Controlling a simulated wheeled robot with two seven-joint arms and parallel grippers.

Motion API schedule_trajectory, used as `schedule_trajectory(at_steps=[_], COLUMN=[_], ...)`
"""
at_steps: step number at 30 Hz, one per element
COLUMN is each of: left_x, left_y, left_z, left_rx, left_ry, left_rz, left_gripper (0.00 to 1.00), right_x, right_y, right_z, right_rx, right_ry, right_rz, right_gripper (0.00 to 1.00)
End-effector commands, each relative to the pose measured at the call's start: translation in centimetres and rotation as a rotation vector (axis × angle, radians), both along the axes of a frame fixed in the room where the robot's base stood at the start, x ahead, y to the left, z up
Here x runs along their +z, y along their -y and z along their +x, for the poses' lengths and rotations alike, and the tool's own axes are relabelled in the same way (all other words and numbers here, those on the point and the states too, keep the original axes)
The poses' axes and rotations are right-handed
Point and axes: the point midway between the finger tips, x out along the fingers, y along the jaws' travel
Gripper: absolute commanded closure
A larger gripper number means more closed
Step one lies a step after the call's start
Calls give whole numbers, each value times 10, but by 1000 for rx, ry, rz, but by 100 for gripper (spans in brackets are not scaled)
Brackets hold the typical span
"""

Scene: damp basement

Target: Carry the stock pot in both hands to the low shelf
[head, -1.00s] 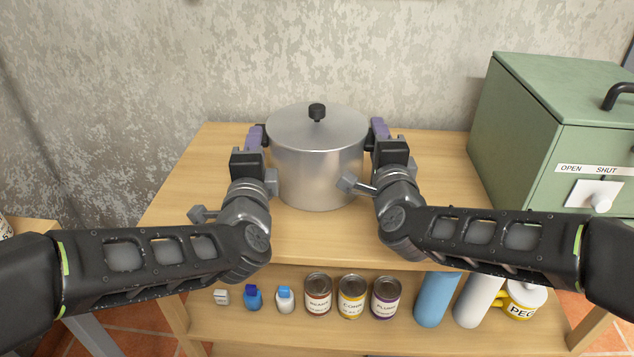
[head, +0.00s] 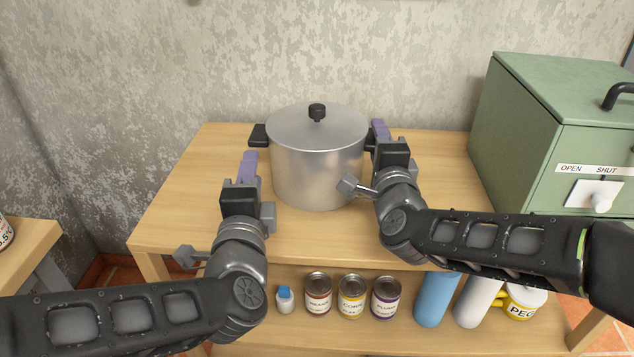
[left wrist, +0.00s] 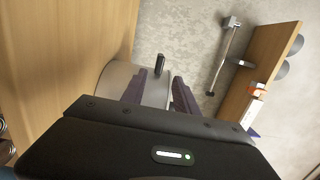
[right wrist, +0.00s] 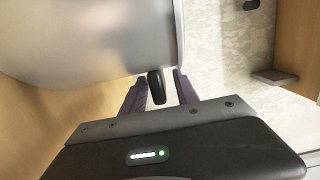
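The lidded metal stock pot (head: 315,170) stands upright on the wooden top board. Its left black handle (head: 259,135) is free; the right handle is mostly hidden in the head view. My left gripper (head: 249,158) is open and empty, short of the left handle. In the left wrist view that handle (left wrist: 159,64) lies beyond the apart fingers. My right gripper (head: 380,130) is at the right handle. In the right wrist view that handle (right wrist: 155,88) sits between the fingers, with a gap on one side, so they look open around it.
The lower board (head: 255,335) holds a small white bottle (head: 285,299), several cans (head: 351,297) and blue and white cylinders at the right. A green cabinet (head: 525,110) stands right of the pot. Another wooden surface (head: 30,240) is at far left. A wall is behind.

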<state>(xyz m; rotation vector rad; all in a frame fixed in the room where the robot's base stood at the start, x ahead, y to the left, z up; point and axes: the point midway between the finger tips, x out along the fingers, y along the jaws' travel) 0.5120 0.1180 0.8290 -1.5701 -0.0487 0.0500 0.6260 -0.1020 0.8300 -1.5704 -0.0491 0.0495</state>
Motion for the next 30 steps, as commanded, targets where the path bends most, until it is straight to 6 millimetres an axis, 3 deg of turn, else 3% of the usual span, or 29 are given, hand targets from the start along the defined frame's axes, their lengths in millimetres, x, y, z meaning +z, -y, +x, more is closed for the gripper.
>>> schedule_trajectory(at_steps=[18, 30], left_x=[0, 0], left_y=[0, 0], left_z=[0, 0], left_rx=[0, 0], left_ry=[0, 0], left_rz=[0, 0], left_gripper=[64, 64], right_x=[1, 0], right_y=[6, 7], right_z=[-103, -114], right_rx=[1, -1], right_ry=[3, 0], right_rz=[-2, 1], right_gripper=[64, 64])
